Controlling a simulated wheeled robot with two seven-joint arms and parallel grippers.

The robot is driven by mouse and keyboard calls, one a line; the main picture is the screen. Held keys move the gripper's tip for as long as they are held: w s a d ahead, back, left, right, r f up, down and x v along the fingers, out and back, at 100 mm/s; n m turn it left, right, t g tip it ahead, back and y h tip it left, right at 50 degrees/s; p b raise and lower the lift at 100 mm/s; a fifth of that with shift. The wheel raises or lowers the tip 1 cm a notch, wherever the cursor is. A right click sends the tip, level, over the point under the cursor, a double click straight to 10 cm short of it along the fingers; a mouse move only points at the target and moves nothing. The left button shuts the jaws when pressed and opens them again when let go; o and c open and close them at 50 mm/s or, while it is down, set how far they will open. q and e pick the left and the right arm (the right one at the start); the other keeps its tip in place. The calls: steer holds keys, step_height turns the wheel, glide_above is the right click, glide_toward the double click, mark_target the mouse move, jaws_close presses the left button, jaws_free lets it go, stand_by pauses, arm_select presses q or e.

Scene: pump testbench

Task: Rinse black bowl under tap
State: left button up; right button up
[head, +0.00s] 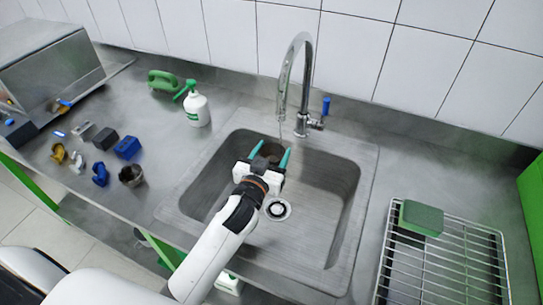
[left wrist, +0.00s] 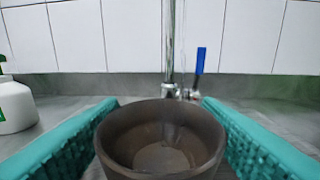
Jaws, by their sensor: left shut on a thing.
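My left gripper (head: 270,156) is over the sink (head: 327,225), its teal fingers shut on the black bowl. In the left wrist view the dark bowl (left wrist: 160,150) sits upright between the two teal fingers, its opening facing up. In the head view the bowl (head: 272,149) is mostly hidden by the gripper. The chrome tap (head: 307,70) arches over the sink, and a thin stream of water comes down from its spout toward the bowl. The tap's blue lever (head: 326,106) is on its right side. My right gripper is not in view.
A white spray bottle (head: 196,106) and a green-handled item (head: 163,80) stand left of the sink. Several small blue, yellow and dark parts lie on the left counter. A wire rack (head: 445,262) with a green sponge (head: 421,217) is at the right. The tiled wall is behind.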

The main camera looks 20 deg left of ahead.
arm_select(q)
steer(key=shift+w+d, duration=0.25)
steer(key=shift+d, duration=0.2)
steer(key=shift+s+a, duration=0.1)
steer(key=shift+a, duration=0.05)
steer(key=shift+s+a, duration=0.25)
steer(key=shift+a, duration=0.1)
steer(key=shift+w+d, duration=0.15)
steer(key=shift+w+d, duration=0.2)
steer(key=shift+d, duration=0.15)
stand_by(0.4)
steer(key=s+d, duration=0.4)
steer(key=s, duration=0.3)
stand_by(0.5)
steer(key=shift+d+r, duration=0.1)
steer(key=shift+d, duration=0.05)
stand_by(1.1)
